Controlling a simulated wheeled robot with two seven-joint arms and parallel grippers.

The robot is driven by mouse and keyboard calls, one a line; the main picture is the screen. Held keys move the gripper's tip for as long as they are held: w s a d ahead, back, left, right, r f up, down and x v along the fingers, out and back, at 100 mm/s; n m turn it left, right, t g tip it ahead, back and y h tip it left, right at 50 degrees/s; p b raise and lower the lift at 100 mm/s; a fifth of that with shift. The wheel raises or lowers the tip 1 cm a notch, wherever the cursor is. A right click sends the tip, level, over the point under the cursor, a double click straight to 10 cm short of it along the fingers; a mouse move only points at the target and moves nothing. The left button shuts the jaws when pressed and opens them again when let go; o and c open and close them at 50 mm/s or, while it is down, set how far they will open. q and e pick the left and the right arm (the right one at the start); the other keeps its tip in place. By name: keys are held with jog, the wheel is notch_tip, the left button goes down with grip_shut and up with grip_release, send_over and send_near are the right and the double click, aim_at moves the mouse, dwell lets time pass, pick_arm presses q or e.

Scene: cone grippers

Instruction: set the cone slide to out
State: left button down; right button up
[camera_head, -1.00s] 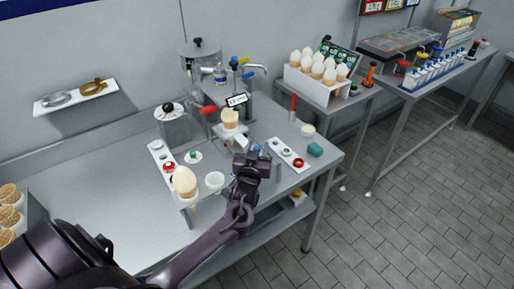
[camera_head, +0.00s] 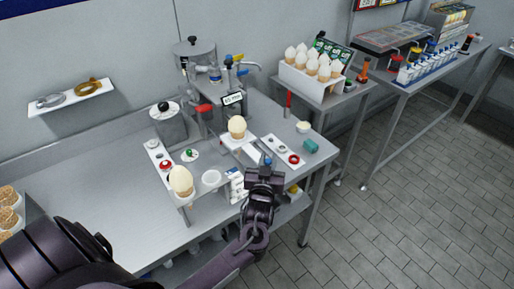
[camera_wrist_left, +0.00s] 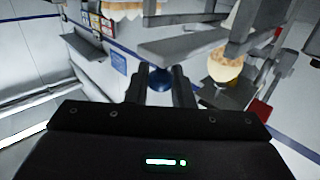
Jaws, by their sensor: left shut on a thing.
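The cone slide (camera_head: 240,146) is a pale plate reaching out from under the machine's spout. An ice cream cone (camera_head: 237,127) sits upright in it, and it also shows in the wrist view (camera_wrist_left: 224,66). My left gripper (camera_head: 266,171) is at the near end of the slide, pointing down. In the wrist view its dark fingers (camera_wrist_left: 162,84) are shut on a dark blue knob (camera_wrist_left: 160,80), mostly hidden between them. A small blue part (camera_head: 268,161) shows beside the gripper in the head view. My right gripper is not in view.
A holder with another cone (camera_head: 181,181) is at the left. A white box (camera_head: 236,186) stands beside the gripper.

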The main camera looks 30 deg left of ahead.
pick_arm(q)
jog(key=s+d, duration=0.3)
jog(key=d, duration=0.4)
jog(key=shift+d+p, duration=0.2)
jog(key=shift+p, duration=0.1)
jog(key=c, duration=1.6)
grip_release()
jog(key=shift+d, duration=0.1)
jog(key=o, duration=0.3)
jog(key=shift+s+d, duration=0.1)
jog(key=shift+s, duration=0.1)
